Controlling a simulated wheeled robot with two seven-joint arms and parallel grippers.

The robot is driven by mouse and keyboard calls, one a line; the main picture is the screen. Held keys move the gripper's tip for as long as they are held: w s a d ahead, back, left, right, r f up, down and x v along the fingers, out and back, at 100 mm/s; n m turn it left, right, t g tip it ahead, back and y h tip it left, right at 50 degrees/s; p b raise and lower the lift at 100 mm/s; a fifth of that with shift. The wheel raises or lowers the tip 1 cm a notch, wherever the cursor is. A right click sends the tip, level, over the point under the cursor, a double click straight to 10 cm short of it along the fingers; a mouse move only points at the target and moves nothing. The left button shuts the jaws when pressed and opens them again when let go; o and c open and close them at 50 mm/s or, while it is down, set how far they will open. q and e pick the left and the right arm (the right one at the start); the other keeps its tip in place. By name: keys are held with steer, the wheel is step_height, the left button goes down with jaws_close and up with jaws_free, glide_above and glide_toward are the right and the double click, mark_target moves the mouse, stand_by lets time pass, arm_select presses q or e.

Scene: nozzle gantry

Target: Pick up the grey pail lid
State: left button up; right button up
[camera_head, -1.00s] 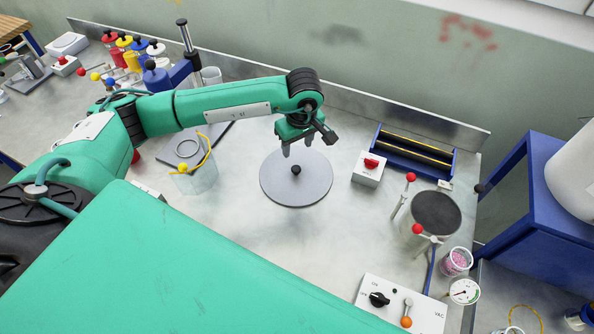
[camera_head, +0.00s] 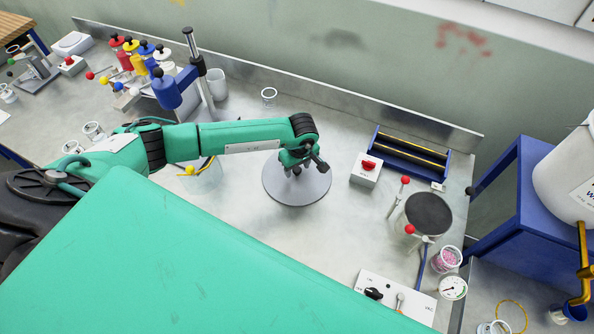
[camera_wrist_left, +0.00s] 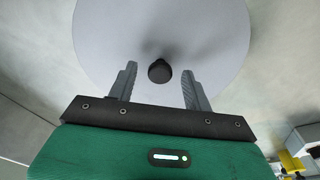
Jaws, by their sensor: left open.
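The grey pail lid (camera_head: 297,193) is a flat round disc lying on the metal bench in the middle of the head view. It also fills the upper part of the left wrist view (camera_wrist_left: 215,35). Its small black knob (camera_wrist_left: 160,71) stands at its centre. My left gripper (camera_head: 295,172) is over the lid. In the left wrist view its two fingers (camera_wrist_left: 158,85) are open, one on each side of the knob, with gaps to it. I cannot tell exactly how high the fingertips are above the lid. My right gripper is not in view.
A white box with a red knob (camera_head: 366,170) and a blue rack (camera_head: 411,155) stand right of the lid. A dark-topped round container (camera_head: 428,214) with red-ball levers is farther right. A post (camera_head: 194,45) and coloured bottles stand at the back left. Bench in front of the lid is clear.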

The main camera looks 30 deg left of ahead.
arm_select(q)
steer(key=shift+f, duration=0.1)
steer(key=c, duration=1.1)
jaws_close()
